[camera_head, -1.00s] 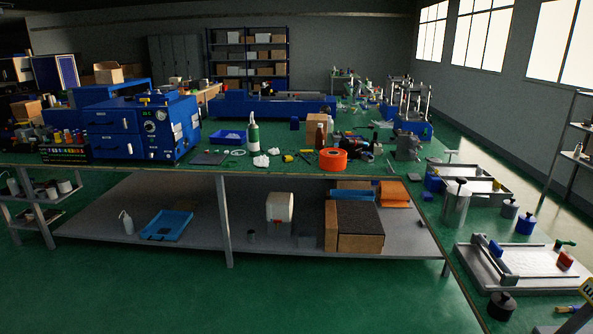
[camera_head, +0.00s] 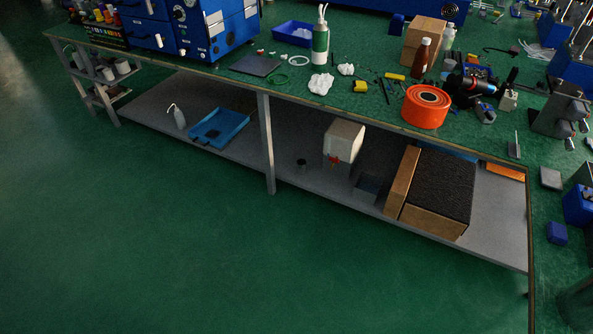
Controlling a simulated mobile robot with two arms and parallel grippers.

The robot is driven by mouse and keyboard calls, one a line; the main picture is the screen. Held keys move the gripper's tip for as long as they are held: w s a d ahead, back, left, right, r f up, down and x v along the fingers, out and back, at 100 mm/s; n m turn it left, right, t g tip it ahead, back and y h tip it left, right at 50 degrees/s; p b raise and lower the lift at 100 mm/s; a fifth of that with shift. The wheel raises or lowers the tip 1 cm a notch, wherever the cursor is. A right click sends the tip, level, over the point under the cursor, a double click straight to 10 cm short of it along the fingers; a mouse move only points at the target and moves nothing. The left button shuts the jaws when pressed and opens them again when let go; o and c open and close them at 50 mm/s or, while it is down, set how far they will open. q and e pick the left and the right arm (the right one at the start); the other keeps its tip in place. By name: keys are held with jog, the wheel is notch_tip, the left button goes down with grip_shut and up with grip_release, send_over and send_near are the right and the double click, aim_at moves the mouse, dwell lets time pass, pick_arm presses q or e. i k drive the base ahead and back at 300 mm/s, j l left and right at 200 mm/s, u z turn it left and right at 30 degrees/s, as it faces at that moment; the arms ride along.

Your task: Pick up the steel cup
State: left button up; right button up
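I cannot pick out a steel cup with certainty. A small dark cup-like container (camera_head: 301,164) stands on the lower shelf under the bench, left of a white canister with a red tap (camera_head: 343,143). Small grey metallic cups (camera_head: 107,73) stand on the low side rack at the left. A dark cylindrical vessel (camera_head: 577,305) is cut off at the bottom right edge. Neither of my grippers is in view.
The green bench top (camera_head: 335,103) holds an orange tape roll (camera_head: 426,107), a green-and-white bottle (camera_head: 320,47) and a blue machine. The lower shelf (camera_head: 240,138) also holds a blue tray (camera_head: 218,128) and a foam-topped box (camera_head: 438,190). The green floor in front is clear.

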aim_at(301, 163)
jog(key=i+l+u, duration=0.1)
jog(key=l, duration=0.3)
jog(key=i+j, duration=0.25)
jog(key=i, duration=0.2)
jog(key=i+j, duration=0.25)
jog(key=i, duration=0.25)
jog(key=i+j, duration=0.25)
jog(key=i, duration=0.2)
